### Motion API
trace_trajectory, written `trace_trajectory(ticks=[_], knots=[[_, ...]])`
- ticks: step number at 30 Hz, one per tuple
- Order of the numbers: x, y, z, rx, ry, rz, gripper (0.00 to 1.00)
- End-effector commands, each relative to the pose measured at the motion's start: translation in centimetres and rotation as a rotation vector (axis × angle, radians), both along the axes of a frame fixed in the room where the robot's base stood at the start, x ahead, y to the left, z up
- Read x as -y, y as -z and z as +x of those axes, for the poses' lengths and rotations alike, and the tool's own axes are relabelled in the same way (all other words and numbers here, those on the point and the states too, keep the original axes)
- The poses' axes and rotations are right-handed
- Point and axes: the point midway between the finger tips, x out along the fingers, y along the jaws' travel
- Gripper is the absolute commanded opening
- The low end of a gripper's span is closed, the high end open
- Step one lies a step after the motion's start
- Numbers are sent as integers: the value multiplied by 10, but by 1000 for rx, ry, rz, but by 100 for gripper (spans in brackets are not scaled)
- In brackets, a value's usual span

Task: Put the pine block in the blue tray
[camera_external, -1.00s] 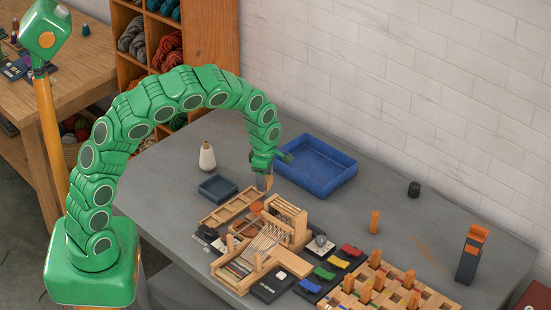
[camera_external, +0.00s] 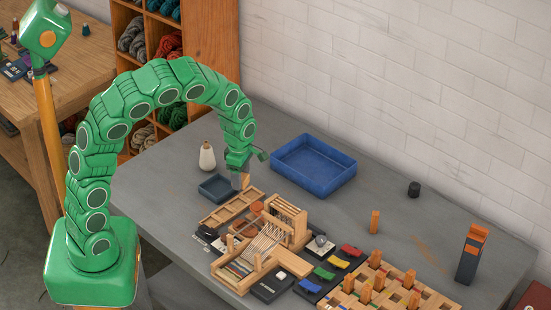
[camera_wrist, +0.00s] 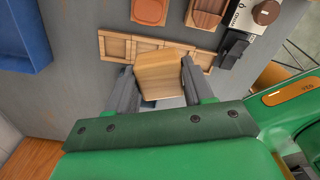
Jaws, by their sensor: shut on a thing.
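My gripper (camera_external: 240,172) is shut on the pine block (camera_wrist: 160,75), a pale wooden piece between both fingers in the wrist view. In the external view a small tan part of the block (camera_external: 241,182) shows below the fingers, beside the small dark tray; its height above the table is hard to tell. The blue tray (camera_external: 326,193) is wide, shallow and empty. It stands to the right of my gripper in the external view, clearly apart from it. Part of it shows at the upper left of the wrist view (camera_wrist: 25,35).
A small dark tray (camera_external: 217,188) and a wooden compartment tray (camera_external: 213,221) lie close to my gripper. A white cone (camera_external: 207,157) stands behind. A wooden loom (camera_external: 287,222) is in front. The table between loom and blue tray is mostly clear.

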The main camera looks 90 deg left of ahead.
Motion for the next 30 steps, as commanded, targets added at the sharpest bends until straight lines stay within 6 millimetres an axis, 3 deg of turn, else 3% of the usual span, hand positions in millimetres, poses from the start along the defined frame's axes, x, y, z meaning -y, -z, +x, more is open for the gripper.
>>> trace_trajectory(ticks=[8,15,21,30], knots=[[-21,-4,47,2,150,-1,18],[-57,-8,81,4,258,-1,18],[-97,-8,97,1,319,-3,18],[-151,-6,104,-1,360,-3,18]])
